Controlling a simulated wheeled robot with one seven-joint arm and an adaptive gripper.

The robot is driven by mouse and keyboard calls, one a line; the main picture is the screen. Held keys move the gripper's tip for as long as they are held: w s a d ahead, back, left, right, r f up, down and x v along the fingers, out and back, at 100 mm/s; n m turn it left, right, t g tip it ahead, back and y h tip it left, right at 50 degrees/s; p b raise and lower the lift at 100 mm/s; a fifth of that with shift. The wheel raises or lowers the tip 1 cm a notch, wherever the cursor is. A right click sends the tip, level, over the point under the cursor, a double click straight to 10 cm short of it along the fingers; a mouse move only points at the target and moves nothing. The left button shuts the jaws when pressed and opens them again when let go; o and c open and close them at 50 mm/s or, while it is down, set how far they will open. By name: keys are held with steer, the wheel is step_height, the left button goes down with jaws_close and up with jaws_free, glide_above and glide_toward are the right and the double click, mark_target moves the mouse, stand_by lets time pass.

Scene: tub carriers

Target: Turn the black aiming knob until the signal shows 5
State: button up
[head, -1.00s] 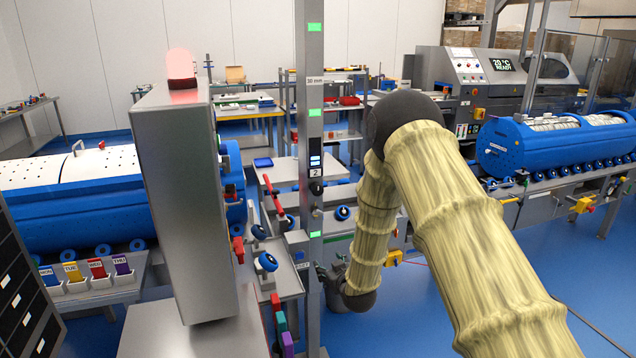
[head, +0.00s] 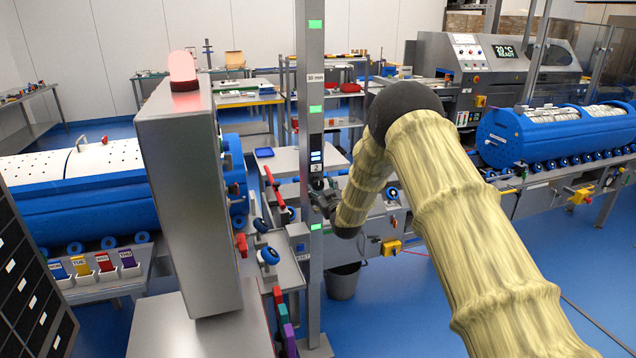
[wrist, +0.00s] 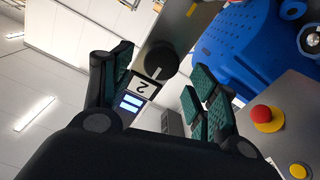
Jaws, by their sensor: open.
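The black aiming knob (wrist: 161,60) is round with a pale pointer line, on a narrow grey post (head: 310,90). In the wrist view it lies between and ahead of my gripper's (wrist: 162,80) two green-padded fingers, which are open and show no contact with it. A label reading "2" (wrist: 144,87) sits beside the knob. Next to it is a dark signal display (wrist: 131,103) with lit pale-blue bars; I read no clear figure on it. In the head view the display (head: 315,156) is visible, and my gripper (head: 322,198) is at the post, partly covering the knob area.
A grey cabinet with a red lamp (head: 184,72) stands left of the post. Green lights (head: 316,110) run up the post. A blue drum (head: 75,200) is at left and another blue drum (head: 550,135) at right. A red button (wrist: 262,113) shows in the wrist view.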

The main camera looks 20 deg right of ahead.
mark_target(319, 185)
steer(key=shift+w+p, duration=0.5)
steer(key=shift+w, duration=1.25)
steer(key=c, duration=1)
